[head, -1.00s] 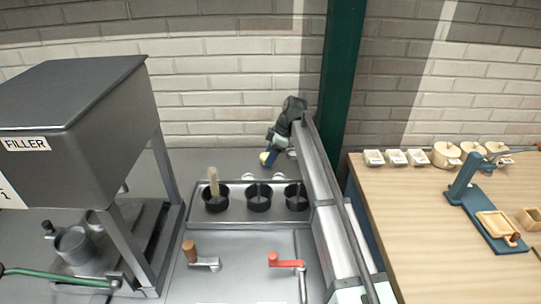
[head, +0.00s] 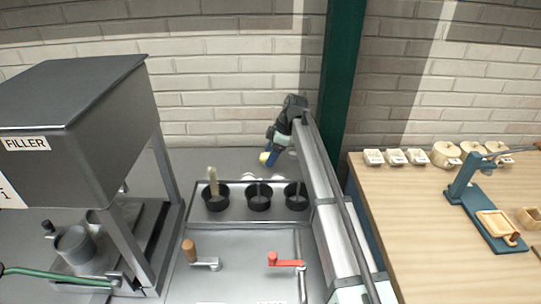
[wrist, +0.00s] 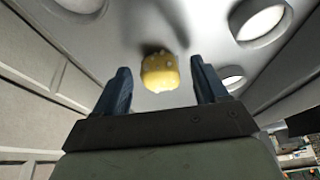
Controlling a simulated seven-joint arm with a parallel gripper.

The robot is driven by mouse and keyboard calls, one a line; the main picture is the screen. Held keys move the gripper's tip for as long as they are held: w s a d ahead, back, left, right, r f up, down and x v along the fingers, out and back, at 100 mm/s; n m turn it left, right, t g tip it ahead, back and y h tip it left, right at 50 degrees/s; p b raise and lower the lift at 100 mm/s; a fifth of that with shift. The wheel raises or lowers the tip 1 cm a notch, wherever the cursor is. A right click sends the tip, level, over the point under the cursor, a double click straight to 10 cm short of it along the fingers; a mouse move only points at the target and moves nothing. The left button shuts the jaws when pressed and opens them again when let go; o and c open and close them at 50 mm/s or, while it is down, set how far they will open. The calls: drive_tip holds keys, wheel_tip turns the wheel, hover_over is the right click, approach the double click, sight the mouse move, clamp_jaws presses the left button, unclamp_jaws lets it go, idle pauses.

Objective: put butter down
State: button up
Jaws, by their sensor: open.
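The butter (wrist: 160,72) is a small yellow rounded lump with pale specks. In the wrist view it shows between and just beyond the two blue fingertips of my gripper (wrist: 161,84), with a gap on each side. A dark shadow lies on the grey surface behind it; I cannot tell its exact contact there. In the head view my gripper (head: 268,158) points down behind the row of black pots, and the butter (head: 263,157) shows as a small yellow patch beside the fingers. My gripper is open.
Round openings (wrist: 265,20) lie near the butter in the grey surface. Several black pots (head: 258,198) stand in a metal tray in front of the arm. The filler machine (head: 75,100) is at left. A wooden table (head: 430,230) with containers is at right.

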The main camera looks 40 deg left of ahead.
drive_tip(key=v, duration=1.1)
drive_tip(key=shift+r, duration=0.3)
